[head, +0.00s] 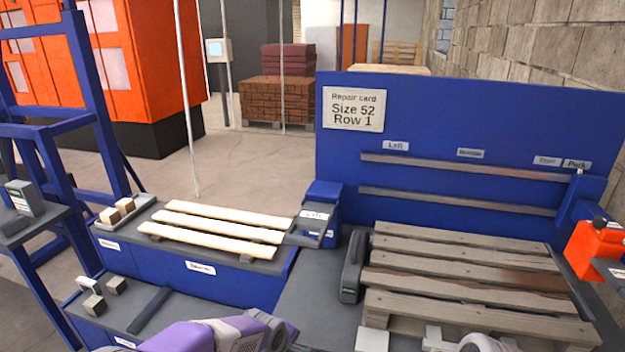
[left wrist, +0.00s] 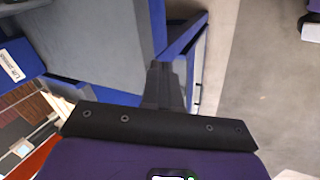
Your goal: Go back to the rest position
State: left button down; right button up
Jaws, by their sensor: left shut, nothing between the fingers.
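My left gripper (left wrist: 165,75) is in the left wrist view, its dark fingers together with nothing between them. A blue and grey bench surface (left wrist: 100,40) and bare floor lie beyond the fingers. In the head view, my purple left arm (head: 215,335) is at the bottom, over the front edge of the left bench; its fingertips cannot be made out there. Part of my right arm (head: 490,345) shows at the bottom edge, and its gripper is not in view.
A worn pallet (head: 460,255) lies on the right bench before a blue board (head: 470,110) with a repair card (head: 353,108). A dark grey tool (head: 352,265) stands at its left. Pale planks (head: 215,228) lie on the left bench. Small blocks (head: 93,305) sit lower left.

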pick_arm(q)
jog(key=s+a+f+m+g, duration=0.1)
jog(key=s+a+f+m, duration=0.1)
jog(key=s+f, duration=0.45)
jog(key=s+a+f+m+g, duration=0.2)
jog(key=s+f+m, duration=0.1)
jog(key=f, duration=0.6)
jog(key=s+f+m+h, duration=0.1)
jog(key=s+f+m, duration=0.1)
jog(key=s, duration=0.5)
jog(key=s+f+m+g+h+p, duration=0.1)
jog(key=s+f+m, duration=0.1)
jog(key=s+f, duration=0.3)
jog(key=shift+s+d+f, duration=0.25)
jog(key=shift+s+f, duration=0.05)
jog(key=shift+s, duration=0.75)
